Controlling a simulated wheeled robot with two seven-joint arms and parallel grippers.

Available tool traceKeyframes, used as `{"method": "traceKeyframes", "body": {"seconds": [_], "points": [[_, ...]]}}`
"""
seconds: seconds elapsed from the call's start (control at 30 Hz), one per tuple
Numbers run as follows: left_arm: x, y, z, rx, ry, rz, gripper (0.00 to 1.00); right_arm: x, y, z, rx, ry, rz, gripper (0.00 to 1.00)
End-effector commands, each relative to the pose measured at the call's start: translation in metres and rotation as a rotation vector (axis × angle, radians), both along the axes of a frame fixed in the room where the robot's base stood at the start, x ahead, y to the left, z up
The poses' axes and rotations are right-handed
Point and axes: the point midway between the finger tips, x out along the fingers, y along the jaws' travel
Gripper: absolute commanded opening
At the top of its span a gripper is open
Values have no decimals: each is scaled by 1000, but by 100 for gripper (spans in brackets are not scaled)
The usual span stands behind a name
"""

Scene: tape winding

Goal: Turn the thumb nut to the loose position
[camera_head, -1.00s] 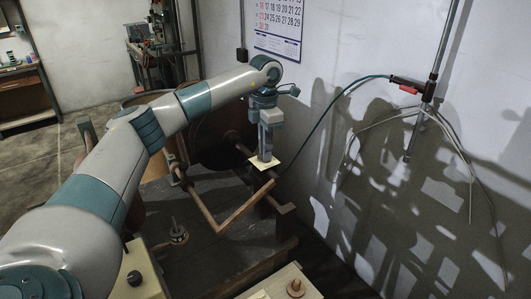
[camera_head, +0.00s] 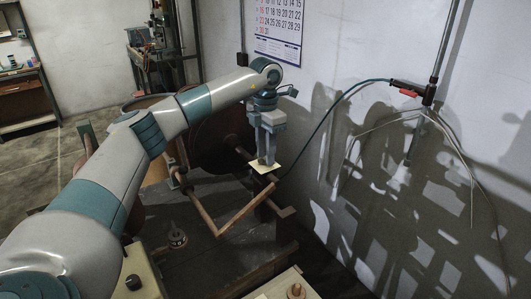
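My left arm comes in from the left, and my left gripper (camera_head: 267,161) points down at a small pale yellow plate (camera_head: 257,172) by the end of the crank-like wooden bar (camera_head: 219,232). The fingertips are at or just above the plate; contact is not clear, and I cannot tell how far apart the fingers are. No thumb nut can be made out for certain there. A small round knob (camera_head: 295,290) stands on a pale board at the bottom edge, and a small spindle on a round base (camera_head: 177,239) stands on the dark bench. My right gripper is not in view.
A large dark drum (camera_head: 222,140) stands behind the gripper. The wall with a calendar (camera_head: 278,30) is close on the right. A hose with a red-handled fitting (camera_head: 409,93) hangs from a vertical pipe. The dark bench top is mostly bare in front of the bar.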

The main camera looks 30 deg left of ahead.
Motion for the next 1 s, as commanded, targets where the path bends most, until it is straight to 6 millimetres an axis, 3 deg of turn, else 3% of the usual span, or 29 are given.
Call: {"method": "traceKeyframes", "body": {"seconds": [0.27, 0.47, 0.8, 0.9, 1.0], "points": [[0, 0, 0, -1, 1, -1, 29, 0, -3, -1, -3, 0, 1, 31], [1, 0, 13, 0, -1, 0, 29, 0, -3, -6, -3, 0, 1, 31], [1, -1, 69, -1, -3, -1, 29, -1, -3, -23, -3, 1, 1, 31], [0, 0, 90, 0, -3, -1, 29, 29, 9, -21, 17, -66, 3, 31], [0, -1, 110, -1, -2, -1, 29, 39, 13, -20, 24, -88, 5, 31]]}}
